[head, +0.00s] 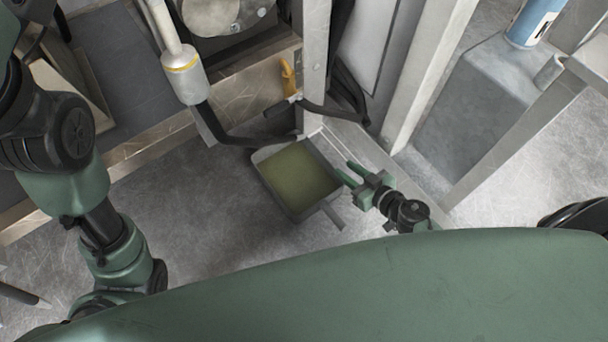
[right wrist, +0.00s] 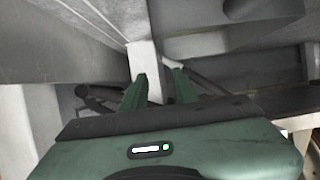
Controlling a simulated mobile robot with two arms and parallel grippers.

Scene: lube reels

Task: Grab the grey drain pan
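The grey drain pan (head: 272,192) sits low near the floor in the middle of the head view, with olive-green liquid inside. A short grey handle (head: 333,215) sticks out at its lower right corner. My right gripper (head: 349,173) is just right of the pan, its two green fingers apart and pointing toward the pan's right side. I see nothing between the fingers, which also show apart in the right wrist view (right wrist: 160,85). I cannot tell whether a fingertip touches the rim. My left arm shows at the left, but its gripper does not.
A dark hose with a white-and-yellow fitting (head: 185,75) runs down behind the pan. A yellow hook-like part (head: 288,76) and a metal post (head: 314,60) stand above it. A metal frame and a grey tank (head: 475,100) are at right. Bare floor lies left of the pan.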

